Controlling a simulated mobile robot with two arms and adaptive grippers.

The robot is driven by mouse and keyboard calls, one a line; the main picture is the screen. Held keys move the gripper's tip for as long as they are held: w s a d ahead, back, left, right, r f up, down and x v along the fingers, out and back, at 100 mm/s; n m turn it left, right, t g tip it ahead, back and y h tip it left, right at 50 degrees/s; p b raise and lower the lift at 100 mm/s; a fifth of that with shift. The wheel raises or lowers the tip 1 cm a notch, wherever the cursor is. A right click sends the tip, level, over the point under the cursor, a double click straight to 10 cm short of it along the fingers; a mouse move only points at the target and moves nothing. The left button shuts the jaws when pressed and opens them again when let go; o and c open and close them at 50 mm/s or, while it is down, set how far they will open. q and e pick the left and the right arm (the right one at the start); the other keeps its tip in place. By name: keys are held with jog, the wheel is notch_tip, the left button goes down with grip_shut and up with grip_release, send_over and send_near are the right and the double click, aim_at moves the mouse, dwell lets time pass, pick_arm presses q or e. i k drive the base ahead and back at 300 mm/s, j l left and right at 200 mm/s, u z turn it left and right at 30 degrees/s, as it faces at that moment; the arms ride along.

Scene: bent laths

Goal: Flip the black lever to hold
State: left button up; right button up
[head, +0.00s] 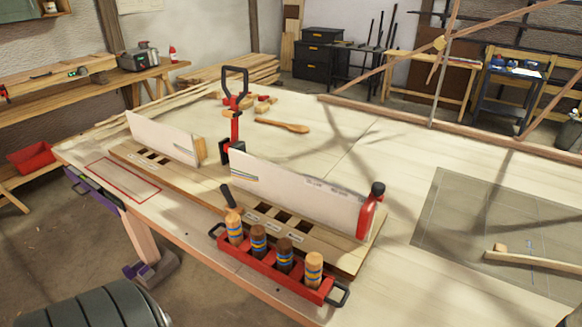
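A small black lever (227,196) stands up, tilted, at the front of the wooden jig board (340,262), left of the row of dark slots. A red clamp (235,125) with a black loop handle rises behind it, between two upright pale panels. A red post (370,213) with a black knob (377,188) stands at the board's right end. I cannot read the labels on the board. Neither of my grippers is in view.
A red tray (276,277) with several striped wooden pegs sits in front of the board. A left pale panel (165,140) and a right pale panel (300,190) stand upright. A wooden spoon (282,126) lies behind. A dark mat (490,225) is at right.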

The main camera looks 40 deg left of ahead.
aim_at(227, 193)
jog(key=k+j+z, duration=0.2)
jog(key=j+z, duration=0.15)
jog(key=j, duration=0.3)
jog(key=k+j+z, duration=0.35)
jog(key=j, duration=0.25)
jog(key=k+j+z, duration=0.3)
jog(key=j, duration=0.25)
jog(key=k+j+z, duration=0.35)
jog(key=k+j, duration=0.05)
jog(key=j, duration=0.05)
